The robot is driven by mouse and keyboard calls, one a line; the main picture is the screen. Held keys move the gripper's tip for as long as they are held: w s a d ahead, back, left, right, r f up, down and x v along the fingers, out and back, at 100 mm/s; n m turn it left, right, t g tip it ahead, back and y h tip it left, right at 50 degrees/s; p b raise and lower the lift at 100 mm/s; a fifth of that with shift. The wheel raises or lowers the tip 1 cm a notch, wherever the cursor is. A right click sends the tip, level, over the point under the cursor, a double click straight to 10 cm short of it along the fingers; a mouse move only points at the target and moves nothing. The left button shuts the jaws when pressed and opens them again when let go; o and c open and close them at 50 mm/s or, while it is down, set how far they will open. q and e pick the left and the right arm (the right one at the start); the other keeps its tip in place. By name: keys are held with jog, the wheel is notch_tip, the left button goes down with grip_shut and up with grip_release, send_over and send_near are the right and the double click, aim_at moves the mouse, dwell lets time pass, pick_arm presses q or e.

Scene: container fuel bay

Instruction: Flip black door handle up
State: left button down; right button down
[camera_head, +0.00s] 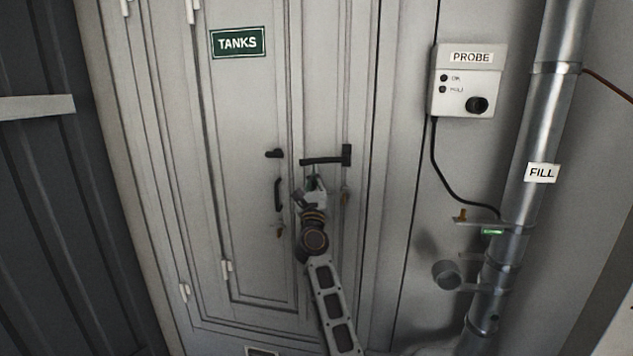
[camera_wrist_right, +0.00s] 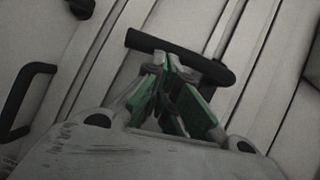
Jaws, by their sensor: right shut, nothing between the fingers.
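The black door handle (camera_head: 322,160) is a lever on the grey cabinet door, lying about level, with its mounting plate at the right end. It also shows in the right wrist view (camera_wrist_right: 150,42), running across just beyond my fingers. My right gripper (camera_head: 316,180) is just below the lever, pointing up at it. In the wrist view its green-padded fingers (camera_wrist_right: 176,78) are shut with nothing held, and they overlap the lever's underside. I cannot tell whether they touch it. My left gripper is not in view.
Left of the lever are a small black latch (camera_head: 274,153) and a vertical black pull handle (camera_head: 278,195). A TANKS sign (camera_head: 237,42) is above. To the right are a PROBE box (camera_head: 468,80) with a hanging cable and a metal FILL pipe (camera_head: 545,130) with side fittings.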

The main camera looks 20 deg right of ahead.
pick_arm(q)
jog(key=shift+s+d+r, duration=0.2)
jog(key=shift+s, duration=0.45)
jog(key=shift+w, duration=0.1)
